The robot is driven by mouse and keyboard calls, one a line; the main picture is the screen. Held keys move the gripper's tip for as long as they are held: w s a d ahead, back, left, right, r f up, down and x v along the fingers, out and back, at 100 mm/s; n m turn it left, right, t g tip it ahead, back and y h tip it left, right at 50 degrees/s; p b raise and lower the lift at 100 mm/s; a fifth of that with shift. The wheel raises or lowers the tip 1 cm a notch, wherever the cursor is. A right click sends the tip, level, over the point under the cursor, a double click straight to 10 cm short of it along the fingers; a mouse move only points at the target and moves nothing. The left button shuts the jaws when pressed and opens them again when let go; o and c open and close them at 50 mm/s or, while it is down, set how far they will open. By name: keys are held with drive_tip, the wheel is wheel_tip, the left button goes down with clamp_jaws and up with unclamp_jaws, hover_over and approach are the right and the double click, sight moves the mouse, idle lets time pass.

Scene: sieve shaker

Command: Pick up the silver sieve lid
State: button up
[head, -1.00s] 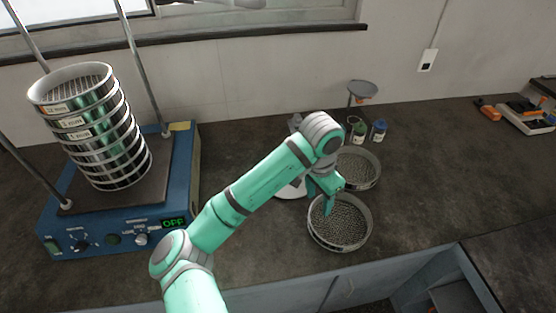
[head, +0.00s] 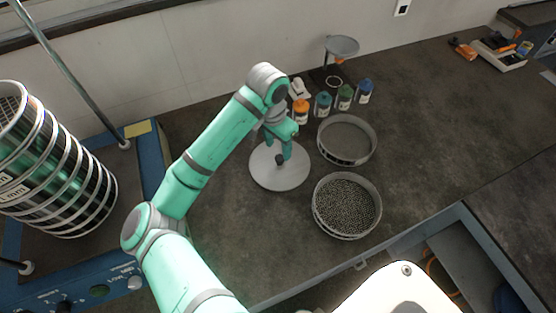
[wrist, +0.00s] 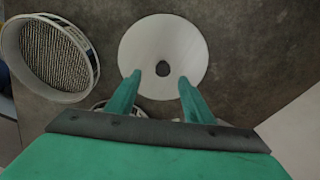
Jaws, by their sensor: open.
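I cannot tell the exact height gap.
A sieve of coarse grains (head: 345,207) and a sieve of fine material (head: 346,141) stand right of the lid. Several small bottles (head: 322,105) and a funnel stand (head: 341,47) are behind. The sieve stack (head: 60,180) on the blue shaker is at left.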

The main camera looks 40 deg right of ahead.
sight(279, 157)
drive_tip(key=shift+w+d+f, duration=0.15)
drive_tip(key=shift+d+f, duration=0.05)
drive_tip(key=shift+f, duration=1)
drive_tip(key=shift+w+d+f, duration=0.15)
drive_tip(key=shift+d+f, duration=0.05)
drive_tip(key=shift+f, duration=1)
drive_tip(key=shift+w+d+f, duration=0.15)
drive_tip(key=shift+d+f, duration=0.05)
drive_tip(key=shift+f, duration=1)
clamp_jaws()
